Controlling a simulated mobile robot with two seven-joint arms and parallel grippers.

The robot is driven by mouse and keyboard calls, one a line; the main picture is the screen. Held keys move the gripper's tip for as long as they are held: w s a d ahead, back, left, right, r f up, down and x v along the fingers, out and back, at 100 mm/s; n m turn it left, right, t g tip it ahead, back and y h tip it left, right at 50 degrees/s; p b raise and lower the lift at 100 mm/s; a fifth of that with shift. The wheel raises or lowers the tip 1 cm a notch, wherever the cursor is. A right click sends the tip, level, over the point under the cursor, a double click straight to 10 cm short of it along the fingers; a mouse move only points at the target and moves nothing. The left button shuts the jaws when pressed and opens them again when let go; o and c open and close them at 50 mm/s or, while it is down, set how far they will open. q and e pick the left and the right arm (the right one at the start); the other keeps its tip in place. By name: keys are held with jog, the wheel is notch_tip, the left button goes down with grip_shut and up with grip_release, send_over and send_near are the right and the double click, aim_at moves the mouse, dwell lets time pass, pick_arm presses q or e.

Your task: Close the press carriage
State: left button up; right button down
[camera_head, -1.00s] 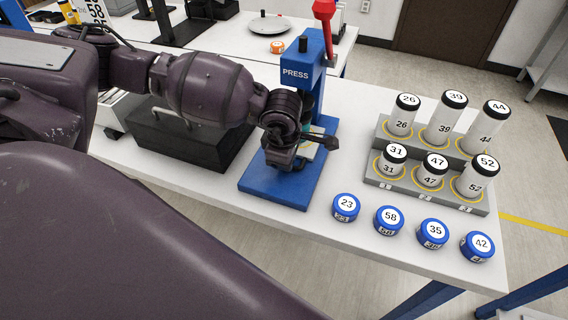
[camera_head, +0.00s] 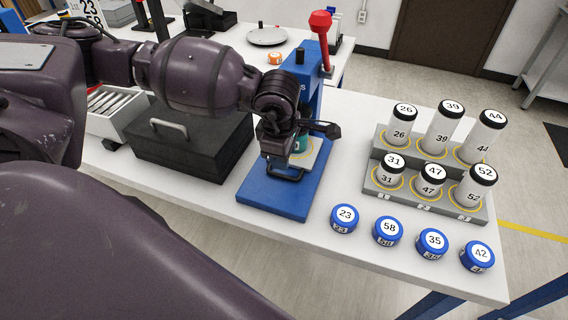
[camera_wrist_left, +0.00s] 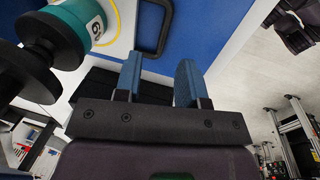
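The blue press (camera_head: 306,95) stands on the white table, with its red-knobbed lever (camera_head: 325,45) upright. Its carriage, a pale plate (camera_head: 318,153) with a black loop handle (camera_head: 287,175) at the front, sits low over the blue base. A teal cylinder (camera_head: 299,143) stands on the plate, partly hidden by my arm. My left gripper (camera_wrist_left: 158,72) is open, its two blue fingers apart with nothing between them. The handle also shows in the left wrist view (camera_wrist_left: 166,28), just beyond the fingertips. In the head view the gripper hides part of the press. My right gripper is not in view.
To the right, a grey stepped rack (camera_head: 420,205) holds several numbered white cylinders with black caps. Several blue numbered caps (camera_head: 387,231) lie along the front table edge. A black box with a handle (camera_head: 190,145) stands left of the press.

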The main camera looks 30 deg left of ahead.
pick_arm(q)
jog(key=shift+s+r, duration=0.2)
jog(key=shift+r, duration=0.9)
jog(key=shift+s+r, duration=0.15)
jog(key=shift+r, duration=0.9)
